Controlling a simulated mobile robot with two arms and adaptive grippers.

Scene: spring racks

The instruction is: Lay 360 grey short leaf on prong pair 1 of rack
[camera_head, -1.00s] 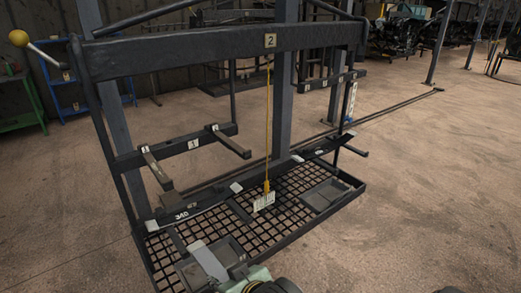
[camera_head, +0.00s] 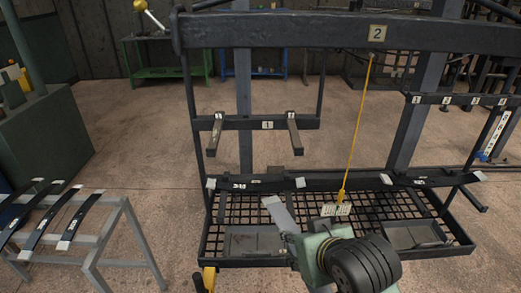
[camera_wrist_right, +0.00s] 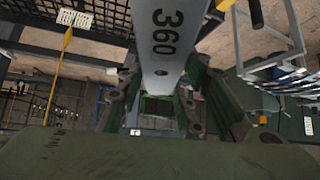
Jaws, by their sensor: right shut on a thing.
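The pale grey 360 leaf (camera_head: 278,212) juts up and left from my right gripper (camera_head: 302,238) in the head view. Its printed 360 shows on the leaf in the right wrist view (camera_wrist_right: 160,35), between the green fingers of the gripper, which is shut on it. Prong pair 1 is a left prong (camera_head: 215,135) and a right prong (camera_head: 294,137) on the rack (camera_head: 250,122), on either side of the label 1. Both prongs look empty. The leaf is below and in front of them, apart from them. My left gripper is not in view.
A dark leaf with white ends (camera_head: 265,184) lies along the rack's lower bar, another to its right (camera_head: 430,179). A yellow cord with a tag (camera_head: 336,210) hangs from the beam labelled 2 (camera_head: 300,32). More dark leaves lie on a grey stand (camera_head: 110,238) at left.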

